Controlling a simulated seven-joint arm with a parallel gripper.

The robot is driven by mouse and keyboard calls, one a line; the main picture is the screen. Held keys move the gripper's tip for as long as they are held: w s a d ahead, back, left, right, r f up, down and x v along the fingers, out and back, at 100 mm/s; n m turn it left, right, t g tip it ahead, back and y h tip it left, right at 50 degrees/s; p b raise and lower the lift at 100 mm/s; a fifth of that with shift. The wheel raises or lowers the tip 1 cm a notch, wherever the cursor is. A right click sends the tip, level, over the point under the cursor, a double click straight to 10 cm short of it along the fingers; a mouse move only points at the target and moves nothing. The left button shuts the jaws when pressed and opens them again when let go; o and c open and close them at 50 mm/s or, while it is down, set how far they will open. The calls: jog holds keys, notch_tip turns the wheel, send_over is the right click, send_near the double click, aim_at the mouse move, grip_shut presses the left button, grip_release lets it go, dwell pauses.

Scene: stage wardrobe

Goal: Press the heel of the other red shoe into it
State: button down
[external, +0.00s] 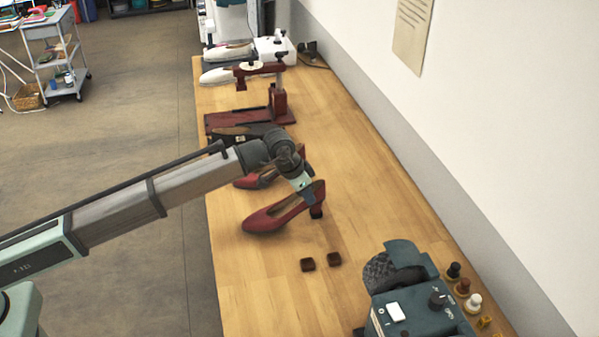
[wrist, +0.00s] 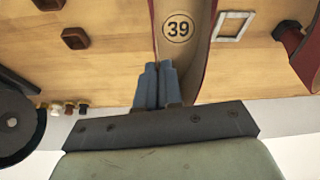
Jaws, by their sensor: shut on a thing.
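The held red shoe (external: 272,217) has its toe to the left and its dark heel (external: 317,211) to the right. My gripper (external: 307,197) is at the back of this shoe, shut on its rear edge. In the wrist view the closed fingers (wrist: 159,82) meet the shoe, whose pale insole (wrist: 182,48) is marked 39. I cannot tell if the heel touches the table. The second red shoe (external: 246,183) stands behind, partly hidden by my arm; it shows at the right in the wrist view (wrist: 304,52). Two small dark brown blocks (external: 308,265) (external: 334,259) lie in front of the held shoe.
A teal machine (external: 415,305) with a dark wheel stands at the front right of the wooden bench (external: 235,285), near small bottles (external: 463,286). A dark red press (external: 277,105) is farther back. A pale square frame (wrist: 233,26) lies between the shoes. A wall bounds the right.

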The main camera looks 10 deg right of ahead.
jog(key=shift+f, duration=1.15)
jog(key=c, duration=1.2)
grip_release()
jog(key=v, duration=1.3)
jog(key=shift+a+r, duration=0.1)
jog(key=shift+r, duration=0.3)
